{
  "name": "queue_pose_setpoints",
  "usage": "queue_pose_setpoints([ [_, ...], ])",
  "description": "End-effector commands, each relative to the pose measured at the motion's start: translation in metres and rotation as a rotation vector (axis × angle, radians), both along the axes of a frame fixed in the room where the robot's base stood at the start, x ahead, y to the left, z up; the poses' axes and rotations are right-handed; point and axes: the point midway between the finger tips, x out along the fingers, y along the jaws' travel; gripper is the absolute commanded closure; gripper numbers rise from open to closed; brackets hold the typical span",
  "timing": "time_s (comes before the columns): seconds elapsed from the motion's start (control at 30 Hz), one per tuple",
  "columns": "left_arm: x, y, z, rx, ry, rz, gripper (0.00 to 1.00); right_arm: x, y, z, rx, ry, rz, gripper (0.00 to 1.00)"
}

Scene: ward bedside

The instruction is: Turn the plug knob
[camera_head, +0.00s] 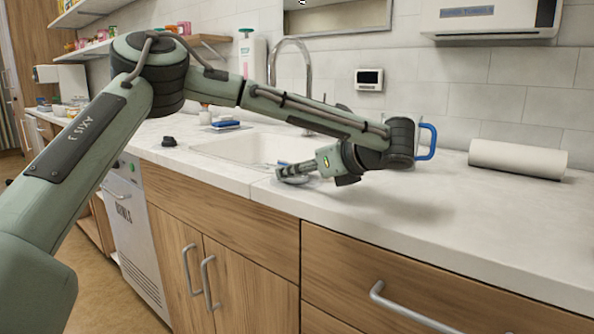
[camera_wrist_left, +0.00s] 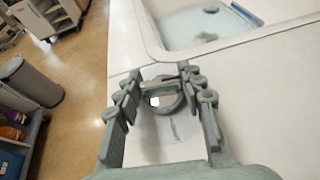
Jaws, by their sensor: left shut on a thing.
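The plug knob (camera_wrist_left: 170,104), a round grey piece with a raised bar across it, is on the white countertop beside the sink's rim in the left wrist view. My left gripper (camera_wrist_left: 160,76) reaches over it, with its two fingers on either side and shut on it near the tips. In the head view, my left gripper (camera_head: 287,171) is low over the counter at the sink's front right corner. The fingers hide much of the knob there, and its turn angle cannot be told. My right gripper is not in view.
The sink (camera_head: 238,147) with a tall faucet (camera_head: 308,75) lies behind and left of the gripper. A white roll (camera_head: 517,158) lies by the wall. The counter's right front is clear.

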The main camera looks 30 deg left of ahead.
Motion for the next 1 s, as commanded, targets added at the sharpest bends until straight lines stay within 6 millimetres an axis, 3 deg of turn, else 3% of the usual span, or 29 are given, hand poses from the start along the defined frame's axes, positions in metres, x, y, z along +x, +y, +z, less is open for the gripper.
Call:
queue_pose_setpoints([
  [0.57,-0.0004,0.0005,-0.0011,0.001,0.003,0.034,0.90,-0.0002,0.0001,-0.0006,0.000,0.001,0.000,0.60],
  [0.6,-0.0004,0.0005,-0.0011,0.001,0.003,0.034,0.59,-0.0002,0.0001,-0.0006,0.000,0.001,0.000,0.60],
  [0.7,-0.0003,0.0005,-0.0010,0.001,0.003,0.033,0.47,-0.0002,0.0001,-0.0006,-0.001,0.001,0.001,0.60],
  [0.77,-0.0002,0.0004,-0.0009,0.001,0.003,0.033,0.40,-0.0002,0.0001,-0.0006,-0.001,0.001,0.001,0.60],
  [1.0,0.0000,0.0003,-0.0004,0.001,0.001,0.033,0.40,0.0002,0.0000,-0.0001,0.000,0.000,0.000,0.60],
])
